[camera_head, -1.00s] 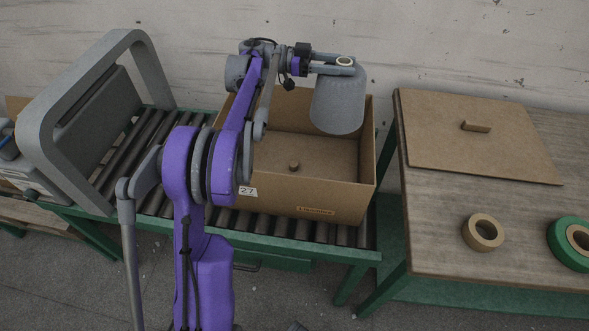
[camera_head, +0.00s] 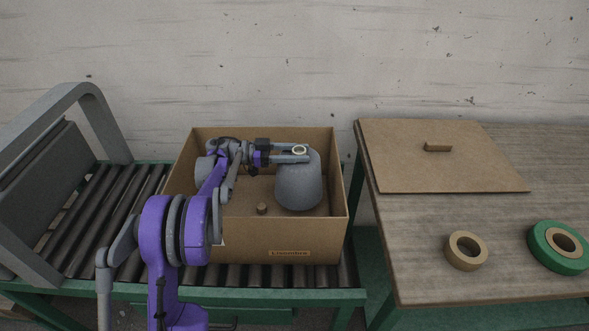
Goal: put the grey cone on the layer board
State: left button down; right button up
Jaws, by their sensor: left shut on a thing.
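The grey cone (camera_head: 298,185) is upright inside the cardboard box (camera_head: 270,242), in its right half. My left gripper (camera_head: 301,152) is shut on the narrow top of the cone, with its fingers about the pale tube end. The brown layer board forms the floor inside the box, and a small round peg (camera_head: 262,209) stands up from it to the left of the cone. I cannot tell whether the cone's base touches the board. My right gripper is not in view.
The box stands on a roller conveyor (camera_head: 95,215) with a grey arch (camera_head: 60,120) at the left. A wooden table (camera_head: 400,225) at the right bears a flat board with a handle (camera_head: 430,165), a tan tape roll (camera_head: 466,250) and a green roll (camera_head: 560,247).

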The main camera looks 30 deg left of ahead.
pick_arm(q)
jog(key=shift+f, duration=1.95)
jog(key=shift+f+b, duration=0.1)
jog(key=shift+b, duration=0.2)
jog(key=shift+c, duration=1.8)
grip_release()
jog(key=shift+f, duration=0.1)
jog(key=v, duration=0.7)
jog(key=shift+a, duration=0.25)
jog(key=shift+s, duration=0.15)
